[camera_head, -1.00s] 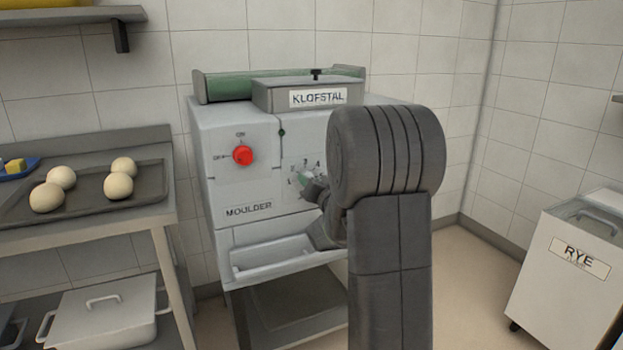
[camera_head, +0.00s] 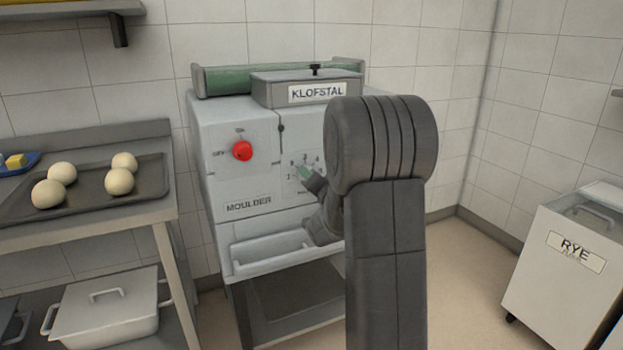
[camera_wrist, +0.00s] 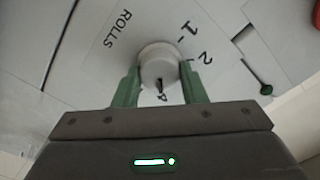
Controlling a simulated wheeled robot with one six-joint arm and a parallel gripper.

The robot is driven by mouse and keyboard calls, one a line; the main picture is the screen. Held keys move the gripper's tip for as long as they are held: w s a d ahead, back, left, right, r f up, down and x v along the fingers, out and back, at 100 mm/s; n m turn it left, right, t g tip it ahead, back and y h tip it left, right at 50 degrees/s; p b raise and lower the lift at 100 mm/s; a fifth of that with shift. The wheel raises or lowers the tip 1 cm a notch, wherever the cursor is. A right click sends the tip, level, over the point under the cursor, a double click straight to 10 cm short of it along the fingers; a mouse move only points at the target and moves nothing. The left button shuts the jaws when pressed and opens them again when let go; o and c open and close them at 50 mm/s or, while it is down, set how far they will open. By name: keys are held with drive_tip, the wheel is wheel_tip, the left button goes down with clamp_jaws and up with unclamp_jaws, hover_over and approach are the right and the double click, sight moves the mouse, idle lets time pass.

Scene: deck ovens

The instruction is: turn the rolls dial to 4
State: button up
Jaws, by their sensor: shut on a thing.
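The rolls dial (camera_wrist: 158,62) is a round pale knob on the front of the moulder (camera_head: 250,180). In the wrist view the word ROLLS and the numerals 1 and 2 show around it. My gripper (camera_wrist: 157,88) has its green fingers shut on the knob, one on each side. A dark pointer mark on the knob's near side faces a partly hidden numeral that looks like 4. The numeral 3 is not visible there; the right finger may cover it. In the head view my gripper (camera_head: 304,174) covers the knob.
A red switch (camera_head: 242,151) and a small dark slider knob (camera_head: 281,128) are left of the dial. A tray (camera_head: 90,205) with several dough balls stands on the left bench. A white RYE bin (camera_head: 560,275) stands at the right. Floor between moulder and bin is clear.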

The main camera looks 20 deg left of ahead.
drive_tip(key=o, duration=1)
drive_tip(key=p+v, duration=0.1)
drive_tip(key=v, duration=1.2)
drive_tip(key=shift+s+d, duration=0.25)
drive_tip(key=shift+s, duration=0.05)
drive_tip(key=shift+w+a, duration=0.1)
drive_tip(key=b+x, duration=0.1)
drive_tip(key=x, duration=1.2)
drive_tip(key=shift+w+a, duration=0.2)
drive_tip(key=shift+w, duration=0.05)
drive_tip(key=shift+s+d, duration=0.1)
